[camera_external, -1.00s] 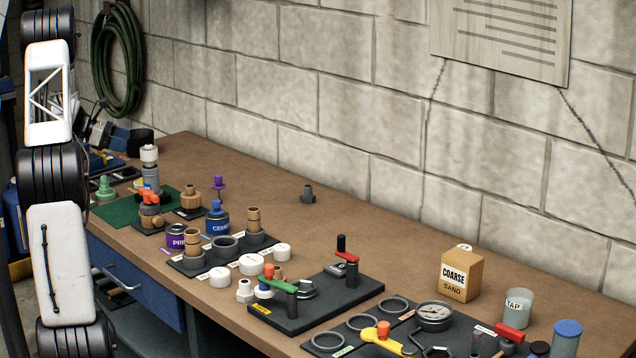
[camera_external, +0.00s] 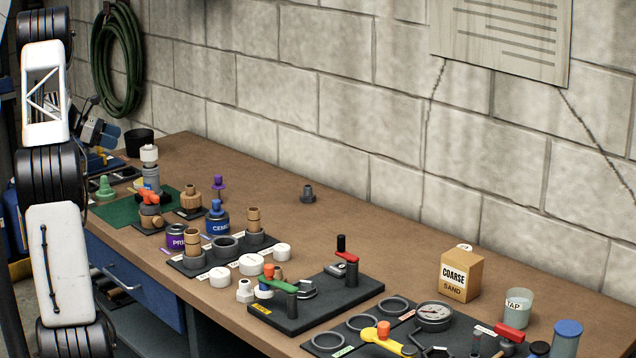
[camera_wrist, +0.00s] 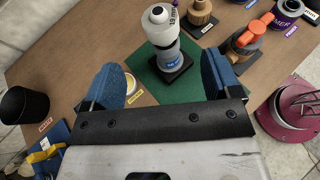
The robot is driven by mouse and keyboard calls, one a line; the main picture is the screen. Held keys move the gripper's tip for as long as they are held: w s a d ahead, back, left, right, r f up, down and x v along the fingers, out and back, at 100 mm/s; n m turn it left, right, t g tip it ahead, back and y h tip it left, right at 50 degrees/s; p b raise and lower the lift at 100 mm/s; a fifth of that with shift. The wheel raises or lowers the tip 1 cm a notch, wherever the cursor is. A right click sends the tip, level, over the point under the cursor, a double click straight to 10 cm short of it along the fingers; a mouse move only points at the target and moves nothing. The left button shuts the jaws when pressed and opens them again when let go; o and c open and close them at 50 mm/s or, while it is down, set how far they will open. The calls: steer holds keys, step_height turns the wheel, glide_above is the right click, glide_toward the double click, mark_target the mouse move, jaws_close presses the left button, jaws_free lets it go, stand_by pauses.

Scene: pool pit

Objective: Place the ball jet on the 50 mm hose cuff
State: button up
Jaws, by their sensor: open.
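On the green mat (camera_external: 110,211) stands an upright grey stepped fitting (camera_external: 151,178) with a white round-topped piece (camera_external: 149,153) on it, on a dark base. In the wrist view this stack (camera_wrist: 166,42) has a round opening at its white top and a small size label I cannot read surely. Which part is the ball jet and which the 50 mm hose cuff I cannot tell. My gripper (camera_wrist: 163,80) is open with blue pads spread and nothing between them; the stack is ahead of the gap, apart from both pads. In the external view my gripper (camera_external: 104,133) is at the far left.
A black cup (camera_external: 139,142) stands at the bench's far left end. Orange-handled (camera_external: 150,198) and tan (camera_external: 191,196) fittings stand close to the stack. Purple (camera_external: 176,236) and blue (camera_external: 217,218) cans are nearer. The bench along the wall is mostly clear.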

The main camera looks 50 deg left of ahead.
stand_by(0.3)
steer(key=w+d+r+m+g+y, duration=0.1)
steer(key=d+r+m+g, duration=0.25)
steer(key=d, duration=1.15)
steer(key=w+d+r+m+g, duration=0.1)
steer(key=d+r+m+g, duration=0.3)
steer(key=d, duration=1.1)
steer(key=w+d+r+m+y, duration=0.1)
steer(key=w+d+r+m, duration=0.3)
steer(key=d, duration=1)
steer(key=s+d+f+m+g+y, duration=0.1)
steer(key=s+d+m, duration=0.4)
steer(key=d, duration=0.4)
steer(key=s+d+m+g+y, duration=0.1)
steer(key=s+d+m, duration=0.3)
steer(key=s+d, duration=0.35)
steer(key=s+d+f+m+y, duration=0.2)
steer(key=s+d+m, duration=0.2)
steer(key=s, duration=0.3)
steer(key=s+d+f+m+t+y, duration=0.1)
steer(key=s+d+m, duration=0.3)
steer(key=s+d, duration=0.3)
steer(key=shift+s+f+y, duration=0.4)
steer(key=shift+s, duration=0.1)
